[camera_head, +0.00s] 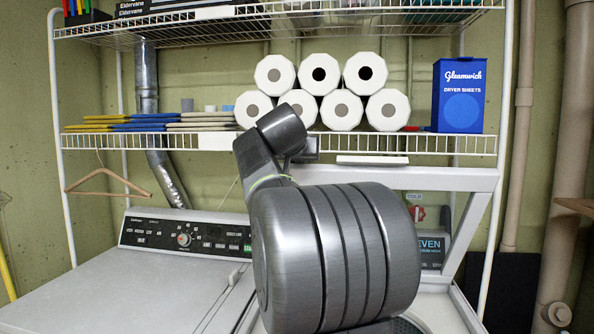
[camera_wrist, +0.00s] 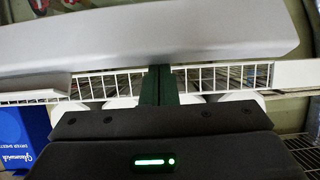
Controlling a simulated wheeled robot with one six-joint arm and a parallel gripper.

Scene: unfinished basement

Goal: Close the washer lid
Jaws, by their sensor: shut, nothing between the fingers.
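The washer lid (camera_head: 455,178) stands raised, a pale frame-like panel behind my arm in the head view. Its top edge lies just below the lower wire shelf. In the wrist view a broad pale slab, which looks like the lid (camera_wrist: 130,35), crosses the top of the picture. My gripper (camera_wrist: 161,72) is shut and empty, its dark fingertips close to the slab's edge; I cannot tell whether they touch. In the head view my arm mostly hides the gripper. The washer (camera_head: 462,312) is at the lower right, its tub opening partly showing beside my arm.
Another machine with a dial panel (camera_head: 185,238) stands left. A hanger (camera_head: 107,185) hangs at left; pipes (camera_head: 570,150) run at right.

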